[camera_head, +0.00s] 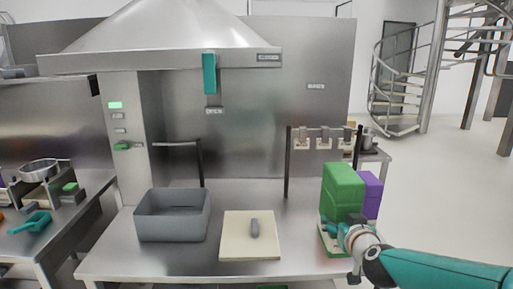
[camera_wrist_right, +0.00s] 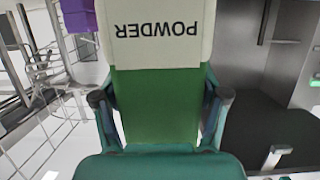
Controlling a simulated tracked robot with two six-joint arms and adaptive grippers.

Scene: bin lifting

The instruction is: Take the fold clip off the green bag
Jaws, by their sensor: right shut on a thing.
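The green bag (camera_head: 342,187) stands at the right end of the steel counter. In the right wrist view, its green side (camera_wrist_right: 155,105) and a pale label reading POWDER upside down fill the middle. My right gripper (camera_head: 337,229) is at the bag's lower part in the head view. In the right wrist view, its fingers (camera_wrist_right: 162,97) lie along both sides of the bag, shut on it. I cannot make out a fold clip on the bag. My left gripper is not in view.
A purple block (camera_head: 371,194) stands right behind the bag. A rail (camera_head: 322,128) with several hanging holders rises behind the counter.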

